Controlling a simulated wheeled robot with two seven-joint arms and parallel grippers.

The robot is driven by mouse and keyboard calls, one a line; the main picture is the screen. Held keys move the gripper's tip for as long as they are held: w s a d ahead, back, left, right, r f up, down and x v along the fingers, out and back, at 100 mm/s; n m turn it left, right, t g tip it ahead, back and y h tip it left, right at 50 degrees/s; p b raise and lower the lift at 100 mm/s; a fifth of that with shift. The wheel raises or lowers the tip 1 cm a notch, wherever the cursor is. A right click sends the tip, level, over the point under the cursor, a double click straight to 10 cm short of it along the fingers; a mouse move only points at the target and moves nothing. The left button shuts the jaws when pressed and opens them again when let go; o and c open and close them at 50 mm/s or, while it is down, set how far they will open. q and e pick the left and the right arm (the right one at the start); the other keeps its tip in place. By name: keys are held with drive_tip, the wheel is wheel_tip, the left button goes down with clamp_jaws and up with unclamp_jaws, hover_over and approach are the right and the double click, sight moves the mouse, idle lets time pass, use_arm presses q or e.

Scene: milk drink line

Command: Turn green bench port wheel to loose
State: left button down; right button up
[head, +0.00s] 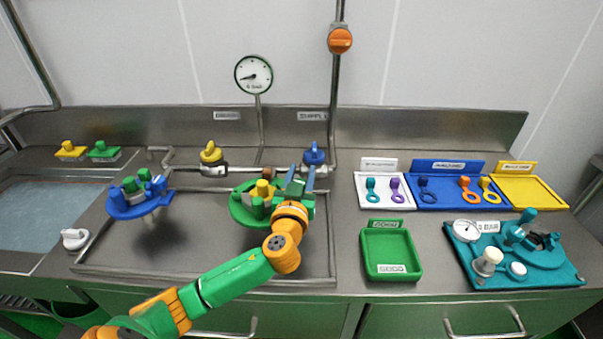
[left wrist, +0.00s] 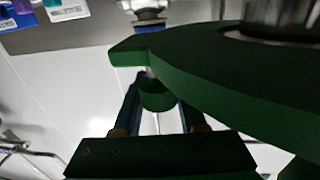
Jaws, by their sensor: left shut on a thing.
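The green bench port (head: 240,216) is a round green piece with green knobs and a yellow part on top, in the steel tray in the head view. My left gripper (head: 301,176) is at its right side. In the left wrist view, the underside of a dark green wheel (left wrist: 225,75) fills the upper right. A short green peg (left wrist: 157,97) hangs from its rim between my left fingers, and the gripper is shut on it. My gripper and forearm hide the port's right side in the head view. My right gripper is not in view.
A blue port (head: 128,207) stands left in the tray. Yellow (head: 210,153) and blue (head: 314,155) valves are behind, below a gauge (head: 254,74). A green bin (head: 365,252) and a teal fixture (head: 465,262) stand to the right, with coloured trays behind.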

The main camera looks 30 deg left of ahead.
use_arm(q)
drive_tip(key=shift+f+n+g+y+b, duration=0.2)
drive_tip(key=shift+n+g+y+b, duration=0.1)
drive_tip(key=shift+n+y+b, duration=0.3)
drive_tip(key=n+g+y+b, duration=0.2)
drive_tip(key=b, duration=0.1)
drive_tip(key=s+a+n+g+y+b, duration=0.1)
drive_tip(key=n+g+y+b, duration=0.1)
drive_tip(key=g+y+b, duration=0.1)
drive_tip(key=n+g+y+b, duration=0.2)
drive_tip(key=g+b, duration=0.1)
drive_tip(key=b, duration=0.1)
drive_tip(key=shift+s+a+f+n+y, duration=0.2)
drive_tip(key=shift+n+y, duration=0.1)
drive_tip(key=shift+n, duration=0.1)
drive_tip(key=g+b, duration=0.1)
drive_tip(key=n+g, duration=0.1)
drive_tip(key=n+y+b, duration=0.1)
drive_tip(key=shift+s+a+r+g+b, duration=0.1)
drive_tip(key=shift+s+r+g+b, duration=0.2)
drive_tip(key=shift+g+b, duration=0.1)
drive_tip(key=shift+r+n+g, duration=0.1)
drive_tip(key=shift+n+g, duration=0.2)
drive_tip(key=shift+g, duration=0.2)
drive_tip(key=shift+c, duration=2.3)
unclamp_jaws()
drive_tip(key=shift+a, duration=0.15)
